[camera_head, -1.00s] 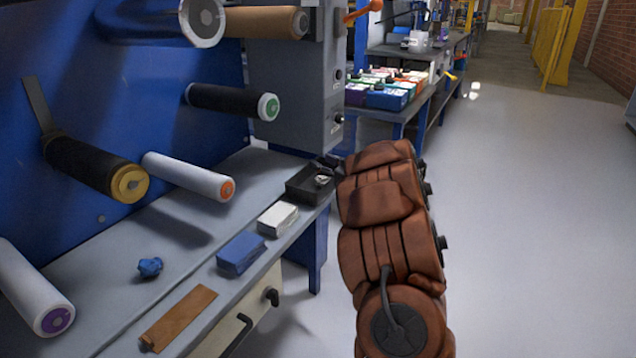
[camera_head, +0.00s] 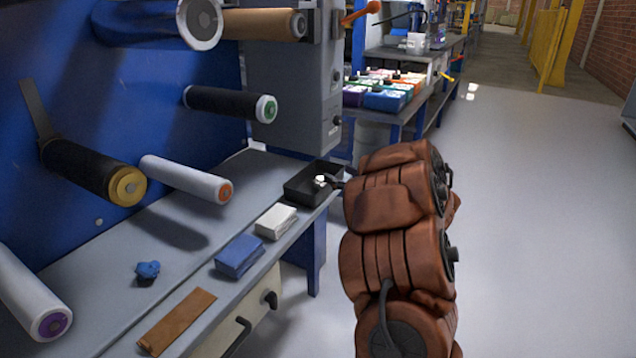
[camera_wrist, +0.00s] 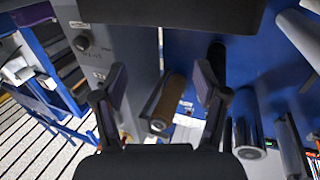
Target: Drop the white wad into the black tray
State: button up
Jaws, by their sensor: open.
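The black tray (camera_head: 300,193) sits at the far end of the grey bench. A small white lump, which looks like the white wad (camera_head: 320,180), shows at the tray's right side and appears to lie inside it; its exact contact is too small to tell. A dark end part of my arm shows beside the tray's right rim, and the arm hides the rest. In the wrist view my gripper (camera_wrist: 160,100) is open, with its fingers apart and nothing held between them. The tray and wad do not show in the wrist view.
On the bench lie a white cloth stack (camera_head: 276,221), a blue cloth stack (camera_head: 239,256), a blue wad (camera_head: 148,270) and a brown strip (camera_head: 177,321). Several rollers stick out from the blue panel above the bench. The floor to the right is open.

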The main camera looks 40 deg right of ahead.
jog(key=s, duration=0.4)
jog(key=shift+s+a, duration=0.15)
jog(key=shift+s, duration=0.05)
dwell(0.3)
jog(key=w+a+r+m+g+h+p, duration=0.2)
jog(key=r+g+h+p, duration=0.2)
jog(key=r+p, duration=0.5)
jog(key=w+a+r+m+g+h+p, duration=0.1)
jog(key=a+r+g+h+p, duration=0.2)
jog(key=r+p, duration=0.65)
jog(key=s+a+r+n+g+y+p, duration=0.1)
jog(key=s+a+r+g+p, duration=0.3)
jog(key=s+a, duration=0.5)
jog(key=s+a+r+n+g+y+p, duration=0.1)
jog(key=s+a+r+g+y+p, duration=0.3)
jog(key=a, duration=1.3)
jog(key=s+a+r+n+g+y+p, duration=0.1)
jog(key=s+a+r+g+y+p, duration=0.2)
jog(key=s+a+p, duration=0.8)
jog(key=s+a+r+g, duration=0.1)
jog(key=s+a, duration=0.1)
jog(key=s, duration=0.3)
jog(key=shift+s+n+g, duration=0.2)
jog(key=shift+n+g, duration=0.2)
